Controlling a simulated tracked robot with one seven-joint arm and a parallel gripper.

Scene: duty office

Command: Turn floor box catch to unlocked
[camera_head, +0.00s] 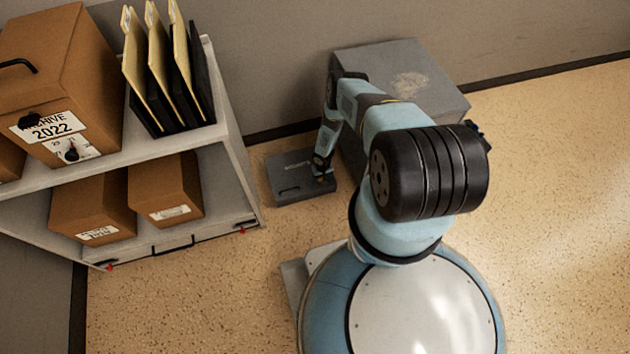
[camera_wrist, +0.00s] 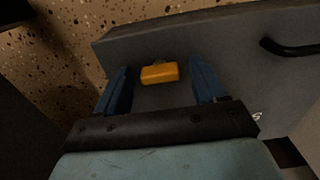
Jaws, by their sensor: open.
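The floor box (camera_head: 292,186) is a low dark grey box on the floor, between the shelf unit and a larger grey box. It has a black handle, which also shows at the upper right of the wrist view (camera_wrist: 290,48). The catch (camera_wrist: 160,73) is a small orange-yellow piece on the box's surface. My gripper (camera_wrist: 162,82) is open, with one blue finger on each side of the catch and visible gaps between. In the head view my gripper (camera_head: 322,170) is over the right part of the floor box and hides the catch.
A shelf unit (camera_head: 228,150) with brown archive boxes (camera_head: 165,188) and upright folders (camera_head: 165,70) stands at the left. A large grey box (camera_head: 425,75) stands right behind the floor box. The speckled floor is open at the right (camera_head: 560,200).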

